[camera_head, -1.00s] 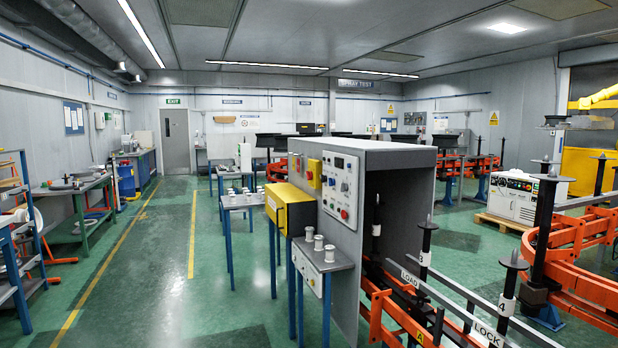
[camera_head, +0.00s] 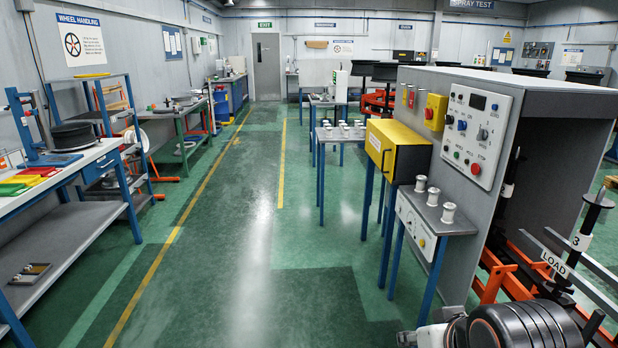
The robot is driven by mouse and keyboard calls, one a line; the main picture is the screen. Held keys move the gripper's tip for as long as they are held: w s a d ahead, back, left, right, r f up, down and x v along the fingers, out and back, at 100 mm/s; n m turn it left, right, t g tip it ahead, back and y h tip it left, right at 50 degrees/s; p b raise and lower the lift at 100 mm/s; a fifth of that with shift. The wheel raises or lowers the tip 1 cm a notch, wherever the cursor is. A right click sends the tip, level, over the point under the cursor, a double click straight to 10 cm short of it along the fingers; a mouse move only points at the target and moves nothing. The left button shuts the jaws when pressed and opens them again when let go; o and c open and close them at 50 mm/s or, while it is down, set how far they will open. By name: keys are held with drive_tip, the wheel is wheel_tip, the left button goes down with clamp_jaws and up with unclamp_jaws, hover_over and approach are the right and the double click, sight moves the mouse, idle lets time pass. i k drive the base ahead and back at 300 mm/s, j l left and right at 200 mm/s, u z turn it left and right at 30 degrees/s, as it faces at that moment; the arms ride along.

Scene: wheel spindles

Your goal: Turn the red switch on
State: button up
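A grey cabinet stands right of centre, with a white control panel (camera_head: 476,134) on its front. The panel has a red button (camera_head: 475,168) at lower right, a green button (camera_head: 456,155), a dark knob (camera_head: 482,134) and a small display. Left of the panel, a yellow box (camera_head: 435,111) carries a round red knob (camera_head: 429,113). Further left are two small narrow controls, one of them red (camera_head: 411,97). I cannot tell which red control is the switch, nor its setting. Parts of my arm show at the bottom right, below the cabinet; my gripper's fingers are not visible.
A yellow cabinet (camera_head: 399,147) and a small table (camera_head: 438,215) with several white spools stand in front of the panel. A workbench (camera_head: 75,170) lines the left. The green floor between is clear.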

sight(429, 113)
drive_tip(key=i+j, duration=0.1)
drive_tip(key=i, duration=0.35)
drive_tip(key=i+j+z, duration=0.1)
drive_tip(key=i, duration=0.4)
drive_tip(key=i+j, duration=0.15)
drive_tip(key=i, duration=0.3)
drive_tip(key=i+j+z, duration=0.15)
drive_tip(key=i, duration=0.3)
